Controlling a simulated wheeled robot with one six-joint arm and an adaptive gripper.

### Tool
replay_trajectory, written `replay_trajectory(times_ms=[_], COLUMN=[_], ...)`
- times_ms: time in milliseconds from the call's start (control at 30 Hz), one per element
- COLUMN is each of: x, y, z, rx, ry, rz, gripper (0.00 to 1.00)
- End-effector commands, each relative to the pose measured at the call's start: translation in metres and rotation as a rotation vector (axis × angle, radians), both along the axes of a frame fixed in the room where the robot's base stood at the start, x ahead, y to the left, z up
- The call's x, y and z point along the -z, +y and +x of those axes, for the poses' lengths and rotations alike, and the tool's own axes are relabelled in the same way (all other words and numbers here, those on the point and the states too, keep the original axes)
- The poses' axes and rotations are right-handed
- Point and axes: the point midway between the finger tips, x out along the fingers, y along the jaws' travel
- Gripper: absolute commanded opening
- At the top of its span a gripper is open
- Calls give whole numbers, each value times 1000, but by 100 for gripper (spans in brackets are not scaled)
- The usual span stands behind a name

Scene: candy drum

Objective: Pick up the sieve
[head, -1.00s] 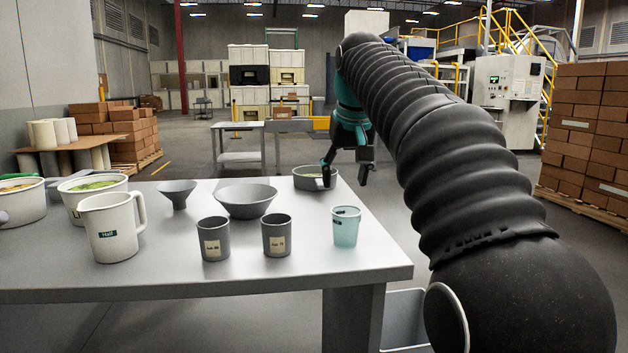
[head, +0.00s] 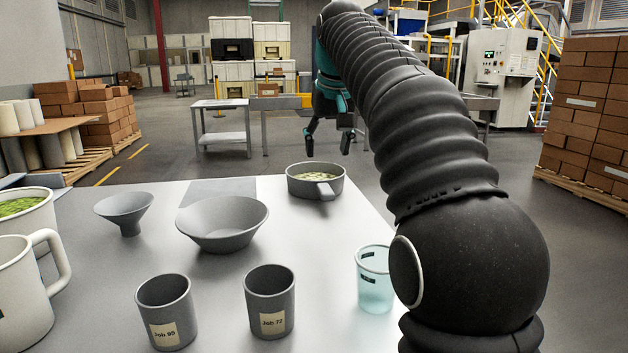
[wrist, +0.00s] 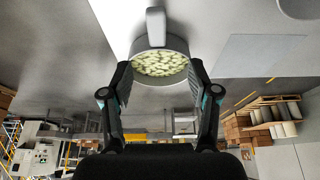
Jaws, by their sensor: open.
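The round grey pan with a short handle, which looks like the sieve (head: 294,188), stands at the far edge of the table and holds green pieces. Its handle points toward the front of the table. My gripper (head: 328,145) is open and empty beyond the sieve, with its fingers pointing down and apart from the rim in the head view. In the wrist view the sieve (wrist: 176,45) shows between and just beyond the fingertips of my gripper (wrist: 160,72), with its handle pointing away. I cannot tell whether a finger touches it.
On the table (head: 230,290) are a wide grey bowl (head: 222,235), a funnel (head: 124,208), two grey cups (head: 167,310) (head: 269,300), a light blue cup (head: 374,285) and a white jug (head: 20,300). Floor beyond the table is clear near the sieve.

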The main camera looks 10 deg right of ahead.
Motion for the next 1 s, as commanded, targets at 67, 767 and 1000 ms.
replay_trajectory(times_ms=[67,767,1000], x=[8,88,115], y=[0,-3,-5], z=[3,39,55], rx=[0,0,0], ry=[2,3,2], rz=[0,0,0], gripper=[60,60,60])
